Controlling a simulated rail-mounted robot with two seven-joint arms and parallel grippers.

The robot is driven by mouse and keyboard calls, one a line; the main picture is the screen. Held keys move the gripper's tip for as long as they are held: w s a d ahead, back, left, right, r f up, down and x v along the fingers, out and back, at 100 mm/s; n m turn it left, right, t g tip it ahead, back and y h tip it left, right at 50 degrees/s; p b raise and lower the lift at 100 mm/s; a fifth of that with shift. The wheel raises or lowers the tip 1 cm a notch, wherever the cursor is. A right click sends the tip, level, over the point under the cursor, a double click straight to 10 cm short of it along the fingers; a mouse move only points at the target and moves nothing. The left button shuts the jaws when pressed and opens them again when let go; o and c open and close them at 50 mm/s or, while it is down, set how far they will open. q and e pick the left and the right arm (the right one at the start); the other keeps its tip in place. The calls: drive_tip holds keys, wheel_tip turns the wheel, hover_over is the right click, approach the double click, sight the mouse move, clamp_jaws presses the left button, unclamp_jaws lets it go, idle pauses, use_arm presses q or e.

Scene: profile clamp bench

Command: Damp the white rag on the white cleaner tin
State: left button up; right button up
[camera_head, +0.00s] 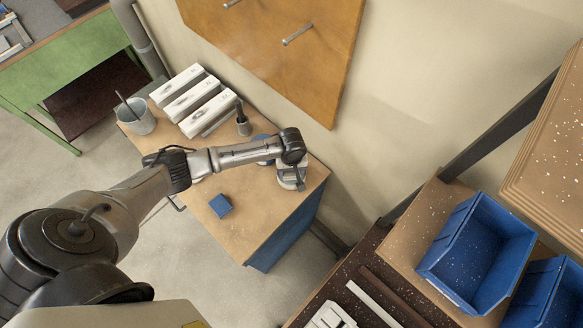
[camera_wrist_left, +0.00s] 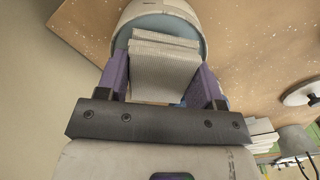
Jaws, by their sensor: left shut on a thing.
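The white rag (camera_wrist_left: 163,75) is a folded, ribbed pale pad between the purple fingers of my left gripper (camera_wrist_left: 162,82), which is shut on it. The white cleaner tin (camera_wrist_left: 133,17) lies just beyond the fingertips, with a grey-blue round top inside its rim. The rag's far end overlaps this top in the left wrist view; I cannot tell whether it touches. In the head view my left gripper (camera_head: 293,168) is low over the tin (camera_head: 290,184) near the right end of the bench, and partly hides it. The rag is not clear there. My right gripper is not in view.
On the wooden bench (camera_head: 265,205) lie a small blue folded piece (camera_head: 221,205) and several white profile blocks (camera_head: 200,103). A grey pot (camera_head: 140,122) and a dark-handled brush (camera_head: 242,118) stand near them. Blue bins (camera_head: 478,250) are at the right.

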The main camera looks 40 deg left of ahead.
use_arm(q)
drive_tip(key=shift+f, duration=0.55)
idle(0.4)
idle(0.5)
idle(0.8)
drive_tip(key=shift+f, duration=0.1)
idle(0.6)
drive_tip(key=shift+p, duration=0.3)
idle(0.3)
